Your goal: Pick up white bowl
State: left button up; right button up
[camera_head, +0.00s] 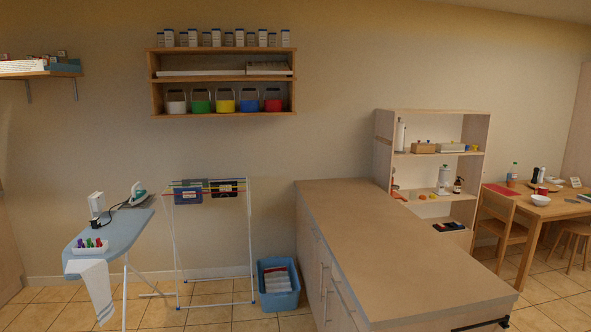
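The white bowl (540,200) stands upright near the front left edge of the wooden dining table (524,208) at the far right. It is small and far off in this view, and its inside is too small to make out. Neither of my grippers shows in the head view, so I cannot see whether they are open or shut.
A long counter (390,235) with a bare top lies between me and the table. A chair (498,222) and a stool (576,238) stand by the table. An ironing board (112,235), drying rack (210,240) and blue basket (277,290) are left. Tiled floor shows between.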

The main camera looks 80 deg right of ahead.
aim_at(538, 201)
jog(key=z, duration=4.45)
